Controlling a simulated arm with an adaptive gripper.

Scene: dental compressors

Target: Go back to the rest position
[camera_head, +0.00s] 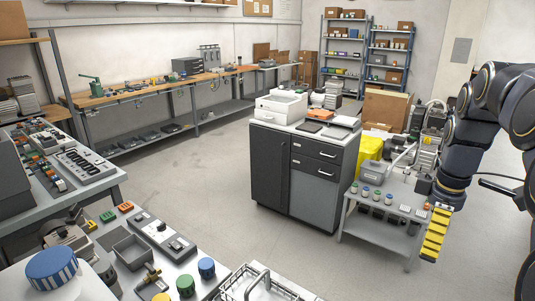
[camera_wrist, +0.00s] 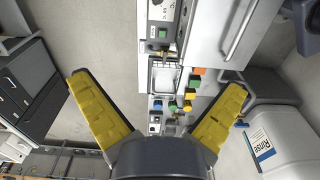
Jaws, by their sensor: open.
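My gripper (camera_head: 436,232) hangs at the right of the head view, its yellow fingers pointing down, with my arm coming in from the right edge. In the wrist view my gripper (camera_wrist: 160,108) shows its two yellow fingers spread wide apart. Nothing is between them. It is open and empty. In the head view the fingers appear beside the right end of a small grey table; how far apart they are in depth I cannot tell.
The small grey table (camera_head: 352,224) carries several small items. A dark cabinet (camera_head: 271,180) stands left of it. A front bench holds blue and green knobs (camera_head: 207,267) and a wire rack (camera_head: 262,284). A white "Rinse" container (camera_wrist: 276,143) shows in the wrist view. Open floor lies centre-left.

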